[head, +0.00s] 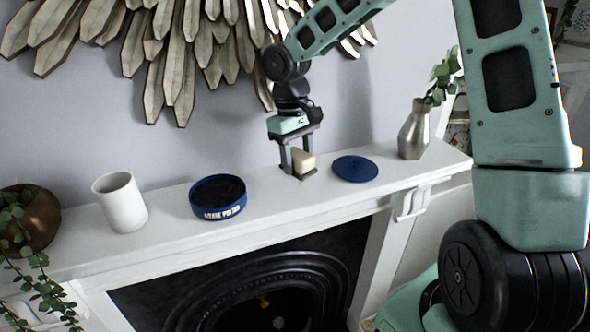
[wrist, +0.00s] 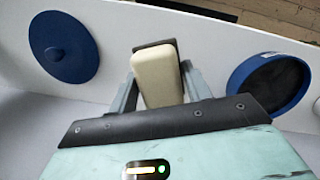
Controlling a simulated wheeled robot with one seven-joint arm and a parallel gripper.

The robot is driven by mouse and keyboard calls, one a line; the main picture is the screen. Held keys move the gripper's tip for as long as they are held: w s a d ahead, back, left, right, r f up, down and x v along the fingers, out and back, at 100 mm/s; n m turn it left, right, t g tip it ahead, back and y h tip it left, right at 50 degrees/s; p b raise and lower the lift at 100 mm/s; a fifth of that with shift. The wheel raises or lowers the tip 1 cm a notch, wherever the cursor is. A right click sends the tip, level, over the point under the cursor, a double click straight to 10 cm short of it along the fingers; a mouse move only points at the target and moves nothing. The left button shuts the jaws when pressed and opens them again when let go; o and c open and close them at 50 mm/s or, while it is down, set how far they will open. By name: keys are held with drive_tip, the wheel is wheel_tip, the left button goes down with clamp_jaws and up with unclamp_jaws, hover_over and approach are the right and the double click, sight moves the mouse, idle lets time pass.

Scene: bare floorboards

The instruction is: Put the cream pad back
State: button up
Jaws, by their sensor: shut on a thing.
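The cream pad (head: 303,161) is a small pale block with a dark face at its far end. My gripper (head: 298,162) points down over the white mantel shelf and is shut on the pad, which also shows between the fingers in the wrist view (wrist: 159,77). The pad is at or just above the shelf top; I cannot tell if it touches. An open blue round tin (head: 218,213) with a dark inside and white lettering stands left of the gripper. Its flat blue lid (head: 355,168) lies to the right. In the wrist view the lid (wrist: 66,48) is left and the tin (wrist: 240,72) right.
The mantel shelf (head: 165,222) is narrow, with a wall behind and a fireplace below. A white cup (head: 121,203) stands left of the tin. A metal vase (head: 414,134) with leaves stands right of the lid. A potted plant (head: 38,217) is at far left.

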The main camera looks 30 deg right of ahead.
sight(298, 173)
drive_tip(key=shift+f+p, duration=0.65)
drive_tip(key=shift+f, duration=1.6)
drive_tip(key=o, duration=0.9)
